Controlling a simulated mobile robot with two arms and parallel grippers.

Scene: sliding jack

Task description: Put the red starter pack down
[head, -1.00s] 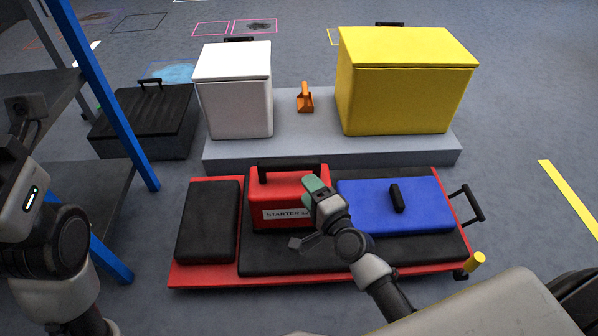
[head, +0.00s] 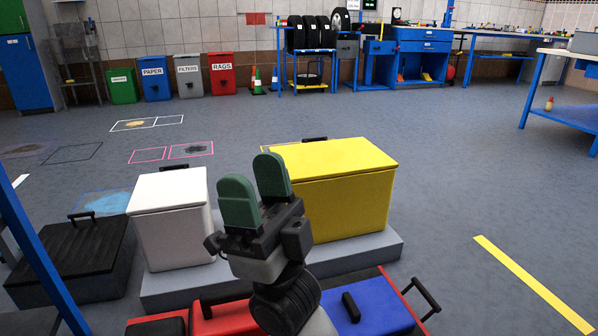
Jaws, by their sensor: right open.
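The red starter pack (head: 221,318) sits on the red and black sliding jack (head: 160,328) at the bottom of the head view, left of a blue case (head: 372,308). Its handle shows, but most of the pack is cut off by the frame and partly covered by my right arm. My right gripper (head: 255,188) is raised above and beyond the pack, with its two green-padded fingers pointing up. It is open and empty, apart from the pack. My left gripper is not in view.
A white box (head: 170,222) and a yellow box (head: 350,190) stand on a low grey platform (head: 165,290) behind the jack. A black case (head: 75,255) lies at left near a blue post (head: 35,255). Open floor (head: 440,180) stretches right and beyond.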

